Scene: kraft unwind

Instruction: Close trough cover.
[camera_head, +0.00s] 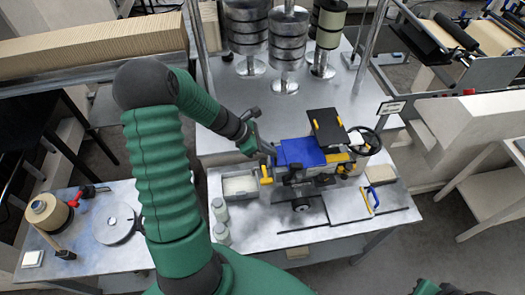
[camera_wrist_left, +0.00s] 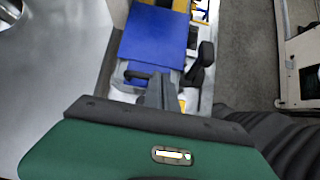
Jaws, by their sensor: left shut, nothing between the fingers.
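The trough cover appears to be the flat blue panel (camera_head: 301,152) on the machine at the middle of the table. In the left wrist view the blue panel (camera_wrist_left: 158,36) fills the upper middle, with a dark handle (camera_wrist_left: 148,75) at its near edge. My left gripper (camera_head: 266,147) is shut and empty at the left edge of the blue panel. In the left wrist view its grey fingers (camera_wrist_left: 160,92) are together close to the handle; I cannot tell whether they touch it.
A tilted black panel (camera_head: 326,126) and a handwheel (camera_head: 365,140) stand right of the blue panel. A grey bin (camera_head: 240,186) and two pale bottles (camera_head: 221,222) are at the left. Metal weight stacks (camera_head: 287,45) stand behind. The table's back left is clear.

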